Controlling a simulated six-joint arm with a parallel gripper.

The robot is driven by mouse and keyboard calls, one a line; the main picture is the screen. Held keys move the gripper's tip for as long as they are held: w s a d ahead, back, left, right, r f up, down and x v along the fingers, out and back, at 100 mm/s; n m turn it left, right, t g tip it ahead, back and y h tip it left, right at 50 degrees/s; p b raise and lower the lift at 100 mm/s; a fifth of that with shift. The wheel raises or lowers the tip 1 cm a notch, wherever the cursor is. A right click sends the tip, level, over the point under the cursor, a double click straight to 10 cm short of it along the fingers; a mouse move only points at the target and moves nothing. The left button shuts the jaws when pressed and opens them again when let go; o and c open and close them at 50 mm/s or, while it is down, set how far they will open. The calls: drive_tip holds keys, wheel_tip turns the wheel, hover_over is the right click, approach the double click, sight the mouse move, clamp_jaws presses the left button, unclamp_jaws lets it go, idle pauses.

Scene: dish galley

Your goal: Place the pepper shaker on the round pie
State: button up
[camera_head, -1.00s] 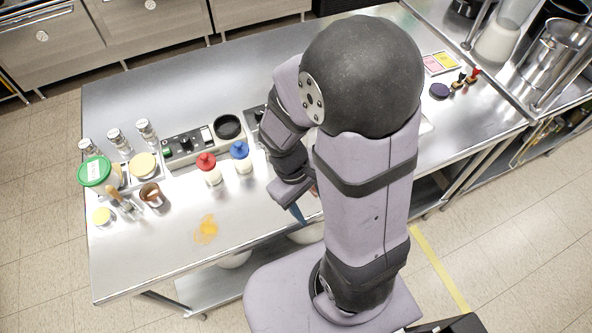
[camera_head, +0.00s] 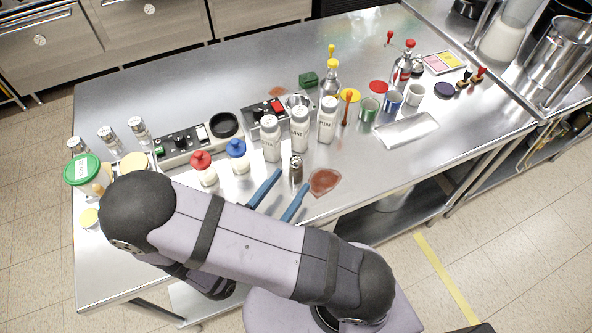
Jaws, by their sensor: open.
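A small dark shaker with a metal top (camera_head: 296,172) stands upright near the front edge; it may be the pepper shaker. My gripper (camera_head: 292,178) is open, its two blue fingers pointing at the shaker from the lower left. The shaker appears at or between the fingertips; contact cannot be told. My upper arm hides the gripper's body. No clear pie shows; a cream round top (camera_head: 136,161) and a small yellow round piece (camera_head: 89,218) at left are possible candidates.
White labelled bottles (camera_head: 299,130) stand just behind the shaker. A reddish-brown patch (camera_head: 325,181) lies right of it. Red-capped (camera_head: 203,170) and blue-capped (camera_head: 238,158) bottles stand left. Several metal-topped jars (camera_head: 108,138) are far left. The back left counter is clear.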

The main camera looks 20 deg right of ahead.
sight(293, 169)
drive_tip(key=shift+w+a+t, duration=0.15)
drive_tip(key=shift+a+t, duration=0.15)
drive_tip(key=shift+p+x, duration=0.35)
drive_tip(key=shift+x, duration=0.75)
drive_tip(key=shift+w+d+p, duration=0.4)
drive_tip(key=shift+w, duration=0.05)
drive_tip(key=shift+w+p+x, duration=0.25)
drive_tip(key=shift+p+x, duration=0.55)
drive_tip(key=shift+x, duration=1.15)
drive_tip(key=shift+a+f, duration=0.1)
drive_tip(key=shift+a, duration=0.05)
clamp_jaws()
drive_tip(key=shift+r, duration=5)
